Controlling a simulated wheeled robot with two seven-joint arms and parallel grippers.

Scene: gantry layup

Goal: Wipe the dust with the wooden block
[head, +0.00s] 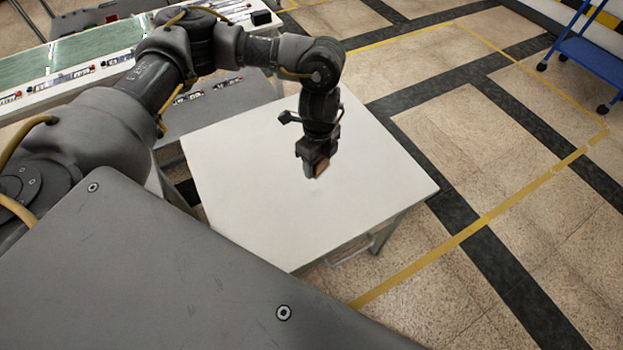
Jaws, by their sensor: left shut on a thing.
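My left gripper (314,168) points down over the white table (250,200), right of the tabletop's middle. It is shut on the wooden block (321,168), a small brown piece mostly hidden by the fingers. The block is at or just above the table surface; I cannot tell whether it touches. A faint greyish mark (318,187), perhaps dust or shadow, shows just below the block. No other dust can be made out on the white top. My right gripper is not in view.
A long bench with green mats (95,45) and small labelled items stands at the back left. A blue cart (590,55) on casters is at the top right. Tiled floor with yellow lines (470,232) is open to the right. The rest of the white tabletop is clear.

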